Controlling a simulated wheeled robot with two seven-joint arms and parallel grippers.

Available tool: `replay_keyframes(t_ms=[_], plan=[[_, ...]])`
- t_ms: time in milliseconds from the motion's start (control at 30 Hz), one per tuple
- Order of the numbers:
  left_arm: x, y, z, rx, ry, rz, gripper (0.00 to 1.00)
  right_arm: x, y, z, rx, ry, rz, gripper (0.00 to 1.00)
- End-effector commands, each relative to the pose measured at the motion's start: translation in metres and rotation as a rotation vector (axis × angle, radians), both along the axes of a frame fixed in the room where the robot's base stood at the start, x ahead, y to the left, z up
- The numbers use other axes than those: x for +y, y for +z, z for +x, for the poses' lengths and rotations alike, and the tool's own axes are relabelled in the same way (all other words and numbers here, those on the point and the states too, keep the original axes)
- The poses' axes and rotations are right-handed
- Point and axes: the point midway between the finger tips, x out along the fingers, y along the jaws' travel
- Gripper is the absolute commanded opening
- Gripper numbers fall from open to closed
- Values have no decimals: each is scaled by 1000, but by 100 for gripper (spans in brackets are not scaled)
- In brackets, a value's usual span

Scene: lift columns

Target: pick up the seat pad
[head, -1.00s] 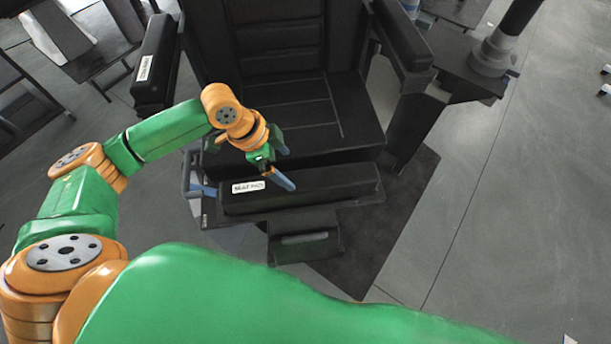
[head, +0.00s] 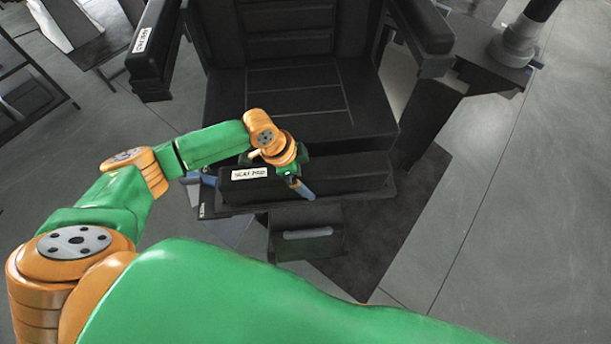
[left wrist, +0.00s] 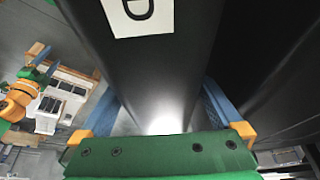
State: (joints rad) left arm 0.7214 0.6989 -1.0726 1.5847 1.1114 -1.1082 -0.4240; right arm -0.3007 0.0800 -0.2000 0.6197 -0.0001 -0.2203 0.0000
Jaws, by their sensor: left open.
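The seat pad (head: 345,178) is a long black padded bar with a white label reading SEAT PAD. In the left wrist view the pad (left wrist: 150,65) runs between the two open blue fingers of the left gripper (left wrist: 158,98), and part of the label shows. I cannot tell whether the fingers touch it.
The black chair (head: 300,100) stands behind the pad, with a labelled armrest pad (head: 152,50) at left and another armrest (head: 425,25) at right. A black box with a grey handle (head: 308,233) is below the pad.

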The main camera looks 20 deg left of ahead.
Motion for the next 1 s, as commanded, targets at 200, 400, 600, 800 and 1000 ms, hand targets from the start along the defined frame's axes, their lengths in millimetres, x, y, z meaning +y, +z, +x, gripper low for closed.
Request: replay_keyframes(t_ms=[200, 400, 600, 800, 1000], plan=[[0, 0, 0, 0, 0, 0, 78, 0, 0, 0, -1, 0, 0, 63], [0, 1, 0, 0, 0, 0, 24, 0, 0, 0, -1, 0, 0, 63], [0, 1, 0, -1, 0, -3, 16, 0, 0, 0, -1, 0, 0, 63], [-1, 13, 1, -4, -1, -3, 15, 0, -1, 1, -1, 0, 0, 63], [17, 55, -8, -5, 0, 1, 16, 0, -1, 1, -1, 0, 0, 63]])
